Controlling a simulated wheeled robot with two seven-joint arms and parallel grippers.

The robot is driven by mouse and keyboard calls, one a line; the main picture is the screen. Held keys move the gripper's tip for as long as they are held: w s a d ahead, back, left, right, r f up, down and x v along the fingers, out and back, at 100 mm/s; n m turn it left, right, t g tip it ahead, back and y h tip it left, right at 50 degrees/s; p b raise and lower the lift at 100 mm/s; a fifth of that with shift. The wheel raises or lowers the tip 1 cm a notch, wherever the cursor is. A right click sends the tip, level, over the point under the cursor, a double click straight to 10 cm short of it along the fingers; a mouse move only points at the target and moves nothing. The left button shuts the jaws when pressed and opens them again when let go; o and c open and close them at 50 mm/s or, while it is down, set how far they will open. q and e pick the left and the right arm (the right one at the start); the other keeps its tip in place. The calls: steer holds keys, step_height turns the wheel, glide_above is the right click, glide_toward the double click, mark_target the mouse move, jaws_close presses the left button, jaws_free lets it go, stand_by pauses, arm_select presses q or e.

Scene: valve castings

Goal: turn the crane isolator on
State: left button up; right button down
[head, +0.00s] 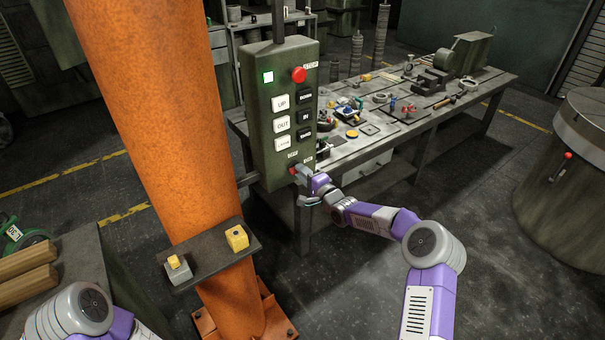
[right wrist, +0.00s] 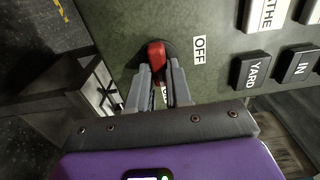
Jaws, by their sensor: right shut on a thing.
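The crane control box (head: 285,115) is a dark green pendant with a red rotary isolator handle (head: 293,170) at its lower end. My right gripper (head: 303,176) is at that handle. In the right wrist view the fingers (right wrist: 162,85) are shut on the red isolator handle (right wrist: 157,53), whose end shows past the fingertips. A white OFF label (right wrist: 199,49) sits to the right of the handle. A second label between the fingers is mostly hidden. My left gripper is out of view; only part of my left arm shows at the lower left.
Behind is a cluttered workbench (head: 345,152); a large drum (head: 560,190) stands right.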

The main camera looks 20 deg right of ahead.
steer(key=shift+a, duration=0.1)
steer(key=c, duration=1)
jaws_free()
steer(key=shift+c, duration=0.2)
steer(key=shift+s, duration=0.15)
steer(key=v, duration=0.7)
steer(key=shift+s, duration=0.15)
